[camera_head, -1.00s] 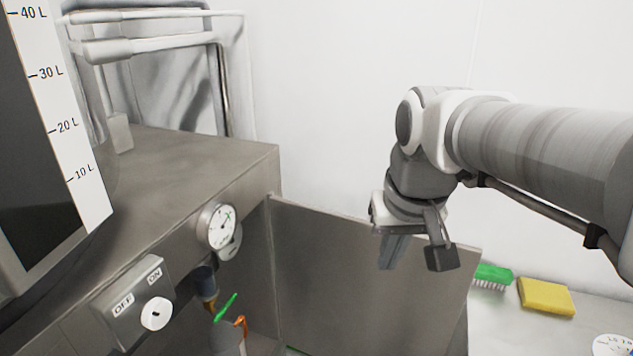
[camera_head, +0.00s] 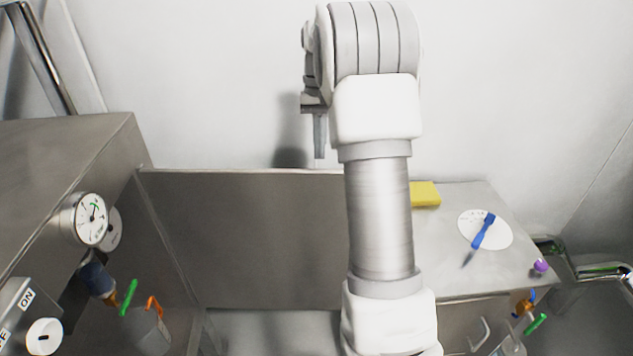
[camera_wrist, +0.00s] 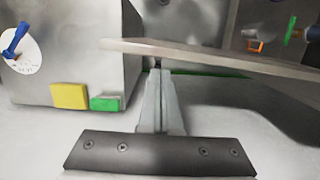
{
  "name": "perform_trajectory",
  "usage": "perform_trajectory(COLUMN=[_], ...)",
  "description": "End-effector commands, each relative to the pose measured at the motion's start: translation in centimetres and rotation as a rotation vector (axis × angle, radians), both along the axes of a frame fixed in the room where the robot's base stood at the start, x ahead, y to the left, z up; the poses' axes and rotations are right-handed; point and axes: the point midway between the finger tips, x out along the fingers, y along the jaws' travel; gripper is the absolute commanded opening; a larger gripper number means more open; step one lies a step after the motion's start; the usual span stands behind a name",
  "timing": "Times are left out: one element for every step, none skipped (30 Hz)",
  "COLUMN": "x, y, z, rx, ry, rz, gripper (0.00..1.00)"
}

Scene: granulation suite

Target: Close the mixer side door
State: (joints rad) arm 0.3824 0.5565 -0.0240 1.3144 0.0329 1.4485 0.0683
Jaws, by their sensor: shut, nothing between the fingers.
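The mixer side door (camera_head: 240,235) is a flat grey metal panel. It stands open, swung out to the right from the edge of the steel mixer housing (camera_head: 70,150). In the wrist view the door (camera_wrist: 215,55) crosses the upper part of the picture, its edge close to my fingertips. My gripper (camera_head: 319,155) points down by the door's top edge, seemingly on its wall side. The fingers (camera_wrist: 160,72) are together and hold nothing. I cannot tell whether they touch the door. My forearm hides the door's right end in the head view.
A gauge (camera_head: 91,218) and a switch knob (camera_head: 44,337) are on the housing.

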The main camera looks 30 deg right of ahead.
Motion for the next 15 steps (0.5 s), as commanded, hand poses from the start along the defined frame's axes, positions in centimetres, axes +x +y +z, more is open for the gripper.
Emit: perform_trajectory(x=[0.4, 0.5, 0.7, 0.8, 0.8, 0.9, 1.0, 1.0, 1.0, 1.0, 0.9, 0.8, 0.7, 0.6, 0.4], y=[-0.8, -1.1, -1.5, -1.8, -2.0, -2.3, -2.4, -2.5, -2.6, -2.6, -2.6, -2.5, -2.5, -2.4, -2.3], z=[-0.8, -1.2, -1.6, -1.9, -2.1, -2.4, -2.6, -2.7, -2.9, -3.2, -3.4, -3.8, -4.2, -4.6, -5.3], rx=[0.008, 0.011, 0.015, 0.018, 0.02, 0.023, 0.024, 0.025, 0.026, 0.027, 0.027, 0.028, 0.028, 0.028, 0.028], ry=[0.019, 0.027, 0.035, 0.043, 0.047, 0.054, 0.056, 0.058, 0.06, 0.062, 0.064, 0.065, 0.065, 0.065, 0.066], rz=[-0.014, -0.02, -0.026, -0.031, -0.034, -0.039, -0.04, -0.042, -0.043, -0.044, -0.045, -0.045, -0.045, -0.045, -0.044], gripper=[0.0, 0.0, 0.0, 0.0, 0.0, 0.0, 0.0, 0.0, 0.0, 0.0, 0.0, 0.0, 0.0, 0.0, 0.0])
